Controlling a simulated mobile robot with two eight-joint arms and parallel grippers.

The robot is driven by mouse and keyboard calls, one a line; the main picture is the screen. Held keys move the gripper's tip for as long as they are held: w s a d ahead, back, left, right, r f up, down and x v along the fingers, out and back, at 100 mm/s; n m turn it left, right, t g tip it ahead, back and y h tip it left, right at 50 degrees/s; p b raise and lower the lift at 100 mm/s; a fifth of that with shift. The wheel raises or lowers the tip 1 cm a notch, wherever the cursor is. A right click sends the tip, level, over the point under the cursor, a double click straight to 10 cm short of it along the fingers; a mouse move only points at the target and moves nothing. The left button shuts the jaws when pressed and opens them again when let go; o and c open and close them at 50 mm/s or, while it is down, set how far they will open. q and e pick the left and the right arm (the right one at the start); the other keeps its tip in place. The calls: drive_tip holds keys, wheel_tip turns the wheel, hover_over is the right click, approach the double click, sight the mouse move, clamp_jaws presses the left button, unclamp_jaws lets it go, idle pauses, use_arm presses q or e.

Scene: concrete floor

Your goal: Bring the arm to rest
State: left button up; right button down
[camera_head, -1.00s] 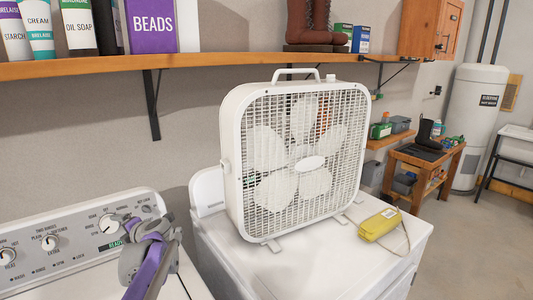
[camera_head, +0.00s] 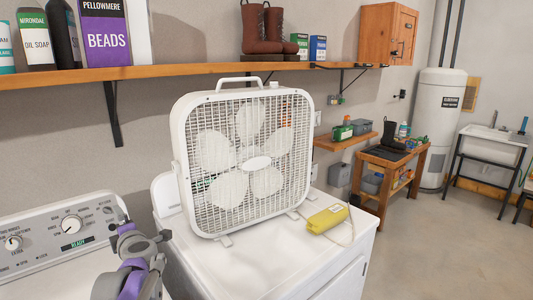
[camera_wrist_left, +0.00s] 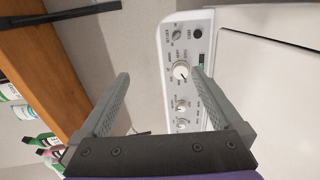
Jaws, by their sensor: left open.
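My left arm (camera_head: 133,272), purple and grey, is in the lower left of the head view, in front of the washer's control panel (camera_head: 60,237). In the left wrist view, the two grey fingers of my left gripper (camera_wrist_left: 161,75) are spread apart with nothing between them. They point toward the wall, and the washer panel with its knobs (camera_wrist_left: 190,80) shows beyond the right finger. My right arm and gripper are not in view.
A white box fan (camera_head: 245,165) and a yellow object (camera_head: 327,218) with a cord stand on the white appliance (camera_head: 270,262). A wooden shelf (camera_head: 160,72) with bottles and boots runs along the wall above. Open concrete floor (camera_head: 440,240) lies at the right.

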use_arm(q)
drive_tip(key=s+d+r+m+t+h+p, duration=0.1)
drive_tip(key=s+d+m+t+h, duration=0.1)
drive_tip(key=d+m+h, duration=0.35)
drive_tip(key=s+d+r+m+t+h, duration=0.1)
drive_tip(key=s+d+m+t+h, duration=0.15)
drive_tip(key=d+m, duration=0.5)
drive_tip(key=s+d+f+m+g+h, duration=0.35)
drive_tip(key=s+d+f+m, duration=0.2)
drive_tip(key=s+d, duration=0.3)
drive_tip(key=s+f+m+g+p, duration=0.1)
drive_tip(key=s+f+m+g, duration=0.2)
drive_tip(key=s+f, duration=0.5)
drive_tip(key=s+f+m+g+y+p, duration=0.1)
drive_tip(key=s+f+m+g, duration=0.3)
drive_tip(key=s+f, duration=0.5)
drive_tip(key=s, duration=0.5)
drive_tip(key=shift+s+f+g, duration=0.15)
drive_tip(key=shift+s+g, duration=0.1)
drive_tip(key=shift+g, duration=0.05)
